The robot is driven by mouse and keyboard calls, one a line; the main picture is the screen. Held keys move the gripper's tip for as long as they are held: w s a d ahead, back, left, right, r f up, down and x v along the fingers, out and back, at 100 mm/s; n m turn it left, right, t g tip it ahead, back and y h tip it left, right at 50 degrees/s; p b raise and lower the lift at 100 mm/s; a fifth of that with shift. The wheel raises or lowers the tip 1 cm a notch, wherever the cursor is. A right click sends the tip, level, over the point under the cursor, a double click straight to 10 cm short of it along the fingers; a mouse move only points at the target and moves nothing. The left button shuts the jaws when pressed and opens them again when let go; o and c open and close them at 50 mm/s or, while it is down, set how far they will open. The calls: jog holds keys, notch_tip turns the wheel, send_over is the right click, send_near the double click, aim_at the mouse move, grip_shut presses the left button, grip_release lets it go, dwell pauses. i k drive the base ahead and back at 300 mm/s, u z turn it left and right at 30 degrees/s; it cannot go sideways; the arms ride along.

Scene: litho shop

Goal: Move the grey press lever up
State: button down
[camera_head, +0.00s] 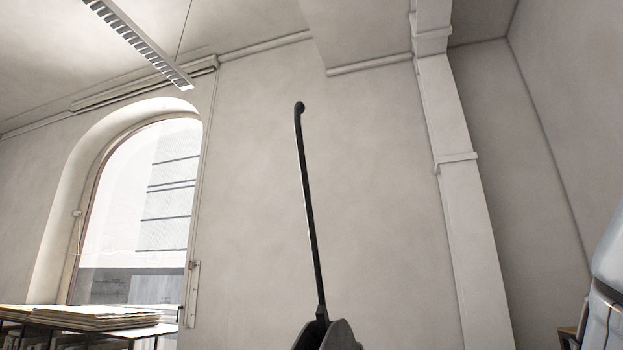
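The press lever (308,205) is a long, thin, dark grey bar in the middle of the head view. It stands nearly upright and leans slightly to the left toward its top. Its top end has a small rounded knob (299,107). Its lower end meets a grey rounded mount (338,337) at the bottom edge of the picture. The rest of the press is below the frame. My gripper is not in view. A white and grey rounded part at the right edge appears to be mine, and nothing there shows touching the lever.
A table (137,331) with stacked flat sheets (95,315) stands at the lower left, under an arched window (140,215). A plain wall (385,200) and a pillar (465,215) are behind the lever. A lamp (140,43) hangs above. Space around the lever looks clear.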

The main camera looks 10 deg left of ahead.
aim_at(323, 322)
jog(key=k, duration=0.25)
jog(key=u, duration=1.65)
jog(key=i, duration=1.05)
jog(key=z, duration=1.9)
